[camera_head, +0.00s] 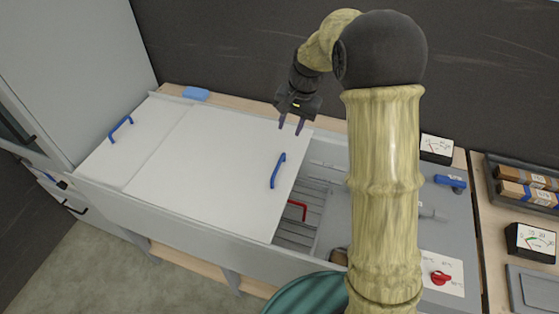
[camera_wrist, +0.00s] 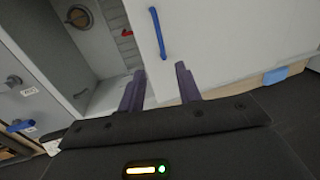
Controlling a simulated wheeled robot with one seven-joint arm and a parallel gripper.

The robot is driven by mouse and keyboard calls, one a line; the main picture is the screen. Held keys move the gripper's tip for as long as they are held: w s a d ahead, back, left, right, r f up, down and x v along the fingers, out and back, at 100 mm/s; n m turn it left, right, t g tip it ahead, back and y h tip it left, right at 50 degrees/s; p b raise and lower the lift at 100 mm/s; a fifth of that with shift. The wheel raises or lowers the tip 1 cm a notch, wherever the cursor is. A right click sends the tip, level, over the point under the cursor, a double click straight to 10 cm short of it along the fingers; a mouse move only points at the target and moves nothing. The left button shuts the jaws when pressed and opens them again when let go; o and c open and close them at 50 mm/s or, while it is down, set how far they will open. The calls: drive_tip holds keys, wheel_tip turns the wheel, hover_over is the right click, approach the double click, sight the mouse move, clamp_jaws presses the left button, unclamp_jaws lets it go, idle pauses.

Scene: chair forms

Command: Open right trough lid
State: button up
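The white right trough lid (camera_head: 215,165) lies flat over the trough, with a blue handle (camera_head: 278,171) near its right edge. The handle also shows in the wrist view (camera_wrist: 158,33), ahead of my fingers. A second white lid (camera_head: 130,140) with its own blue handle (camera_head: 120,128) lies to the left. My gripper (camera_head: 291,124) is over the back edge of the right lid, behind the handle and apart from it. Its two fingers are spread with nothing between them, as the wrist view (camera_wrist: 163,85) shows too.
Right of the lid the trough is open, showing slats and a red handle (camera_head: 297,209). A blue sponge-like block (camera_head: 196,93) lies on the back ledge. Gauges (camera_head: 437,148), a red knob (camera_head: 440,277) and a tray of rolls (camera_head: 527,184) are at the right. A dark wall stands behind.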

drive_tip(key=p, duration=0.3)
approach(278, 166)
drive_tip(key=f, duration=0.5)
drive_tip(key=a+f, duration=0.1)
drive_tip(key=f, duration=0.1)
drive_tip(key=shift+w+a+f, duration=0.1)
drive_tip(key=shift+w+f, duration=0.25)
drive_tip(key=shift+f, duration=0.05)
clamp_jaws()
